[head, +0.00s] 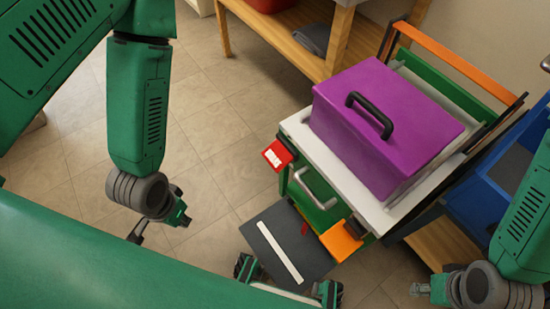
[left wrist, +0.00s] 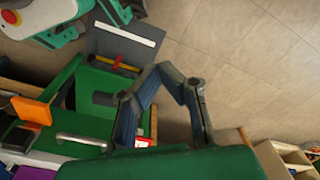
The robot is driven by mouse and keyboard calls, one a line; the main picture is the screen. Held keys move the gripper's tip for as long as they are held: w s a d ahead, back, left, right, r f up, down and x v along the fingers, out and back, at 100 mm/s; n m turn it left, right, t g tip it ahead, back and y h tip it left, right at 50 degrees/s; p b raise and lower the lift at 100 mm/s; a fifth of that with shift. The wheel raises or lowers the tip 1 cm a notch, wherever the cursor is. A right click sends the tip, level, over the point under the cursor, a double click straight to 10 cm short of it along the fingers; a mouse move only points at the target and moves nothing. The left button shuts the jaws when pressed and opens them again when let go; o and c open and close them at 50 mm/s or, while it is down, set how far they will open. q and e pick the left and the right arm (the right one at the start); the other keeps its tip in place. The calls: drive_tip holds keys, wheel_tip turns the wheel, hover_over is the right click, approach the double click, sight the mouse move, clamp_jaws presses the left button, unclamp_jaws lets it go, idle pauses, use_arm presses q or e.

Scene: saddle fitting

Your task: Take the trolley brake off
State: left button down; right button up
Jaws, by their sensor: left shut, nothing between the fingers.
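The trolley (head: 292,127) has a green body, a white top and a metal front handle (head: 316,190). A dark grey plate (head: 262,240) with a white strip lies low at its front. A small red lever (head: 304,229), possibly the brake, is at the plate's trolley-side edge. In the left wrist view the red lever (left wrist: 117,62) crosses a yellow strip beside the plate (left wrist: 112,42). My left gripper (head: 160,228) is shut and empty, over the floor left of the trolley and apart from it. My right gripper (head: 425,290) is at the lower right; its fingers are unclear.
A purple box (head: 380,120) with a black handle sits on the trolley. A red tag (head: 277,155) and an orange piece (head: 341,241) stick out at its front. A blue bin (head: 480,200) is at the right, a wooden bench (head: 290,40) behind. The tiled floor at left is clear.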

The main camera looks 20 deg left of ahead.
drive_tip(key=shift+o, duration=0.7)
drive_tip(key=shift+d+f, duration=0.1)
drive_tip(key=shift+d, duration=0.05)
use_arm(q)
drive_tip(key=s+d+f+n+g+h+b, duration=0.25)
drive_tip(key=s+d+f+g+b, duration=0.35)
drive_tip(key=d+f, duration=0.6)
drive_tip(key=s+d+f+n+g+h+b, duration=0.2)
drive_tip(key=d+f+n+h+b, duration=0.35)
drive_tip(key=d, duration=0.45)
drive_tip(key=w+d+f+n+t+h+b, duration=0.1)
drive_tip(key=w+d+n+t+h+b, duration=0.1)
drive_tip(key=w+d+n+h+b, duration=0.45)
drive_tip(key=w+f+n+t+h, duration=0.1)
drive_tip(key=w+n+t+h, duration=0.55)
drive_tip(key=w, duration=0.75)
drive_tip(key=w+a+f+n+t+y+b, duration=0.1)
drive_tip(key=w+a+n+t, duration=0.3)
drive_tip(key=a+t, duration=0.5)
drive_tip(key=w+a+f+n+t+y+b, duration=0.2)
drive_tip(key=w+a+t, duration=0.4)
drive_tip(key=a+t, duration=0.3)
drive_tip(key=shift+a+n+t+y+b, duration=0.15)
drive_tip(key=shift+n+t+y+b, duration=0.6)
drive_tip(key=shift+n+y, duration=0.3)
use_arm(e)
wheel_tip(320, 180, down, 22)
drive_tip(key=shift+f, duration=0.25)
